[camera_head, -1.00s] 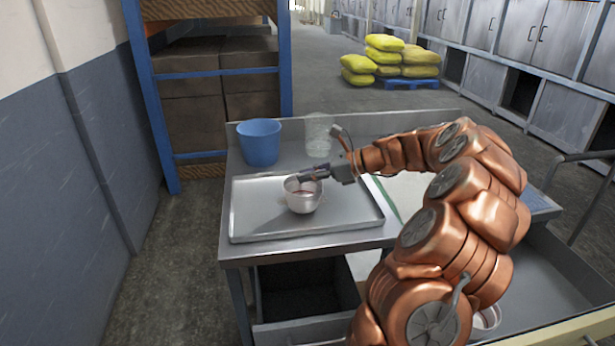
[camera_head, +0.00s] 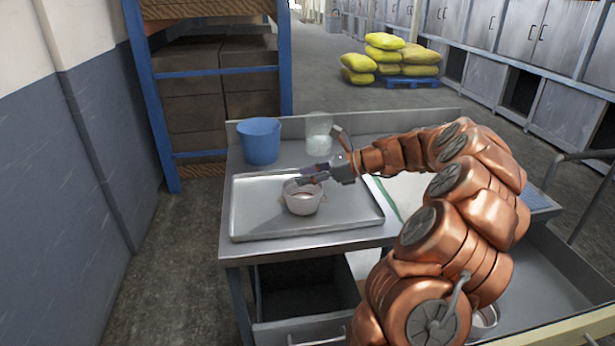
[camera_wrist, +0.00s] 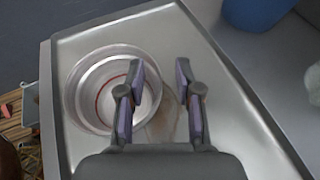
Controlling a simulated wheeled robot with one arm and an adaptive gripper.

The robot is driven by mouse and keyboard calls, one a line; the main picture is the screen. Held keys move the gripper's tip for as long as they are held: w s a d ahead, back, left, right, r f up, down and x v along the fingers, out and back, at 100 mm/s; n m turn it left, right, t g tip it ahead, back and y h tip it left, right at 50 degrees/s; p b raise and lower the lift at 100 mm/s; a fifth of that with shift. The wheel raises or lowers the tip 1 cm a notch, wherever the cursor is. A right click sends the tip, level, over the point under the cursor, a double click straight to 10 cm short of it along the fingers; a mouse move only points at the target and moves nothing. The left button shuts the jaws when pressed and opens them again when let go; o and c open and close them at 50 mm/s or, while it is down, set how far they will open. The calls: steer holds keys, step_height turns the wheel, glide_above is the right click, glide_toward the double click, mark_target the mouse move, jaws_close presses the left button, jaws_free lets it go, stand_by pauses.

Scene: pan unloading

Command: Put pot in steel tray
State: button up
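In the wrist view the pot (camera_wrist: 92,98) is seen from above and looks empty. My gripper (camera_head: 311,175) is at the pot's upper rim. In the wrist view my gripper (camera_wrist: 160,80) has its two fingers apart, with the left finger over the pot's inside and the right finger outside the rim. I see nothing clamped between them. The tray (camera_wrist: 232,130) surrounds the pot.
A blue bucket (camera_head: 259,142) and a clear glass container (camera_head: 319,134) stand behind the tray. Another pot (camera_head: 484,320) sits in the lower basin at right, partly hidden by my arm. A blue-post rack (camera_head: 287,60) stands behind the table. Much of the tray is bare.

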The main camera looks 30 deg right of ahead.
steer(key=v, duration=1.2)
steer(key=shift+b, duration=0.35)
steer(key=a+n+g, duration=0.4)
steer(key=a+n, duration=0.2)
steer(key=a, duration=0.9)
steer(key=s+a+f+n+g+h, duration=0.1)
steer(key=s+a+n+g, duration=0.1)
steer(key=s+a+n, duration=0.35)
steer(key=s+a+f+n+g, duration=0.1)
steer(key=s+a+n+g, duration=0.15)
steer(key=a, duration=0.65)
steer(key=s+f+n+g+h, duration=0.1)
steer(key=s+f+n+h, duration=0.1)
steer(key=s, duration=0.5)
steer(key=s+f+n+h, duration=0.3)
steer(key=s+n, duration=0.3)
steer(key=s, duration=0.2)
steer(key=s+f+n+g+h, duration=0.1)
steer(key=s+f+n+h, duration=0.2)
steer(key=s, duration=0.5)
steer(key=shift+a+f+n+g, duration=0.35)
steer(key=shift+a+f+n, duration=0.1)
steer(key=shift+f+n, duration=0.45)
steer(key=shift+r, duration=0.1)
step_height(320, 180, up, 9)
steer(key=p, duration=0.9)
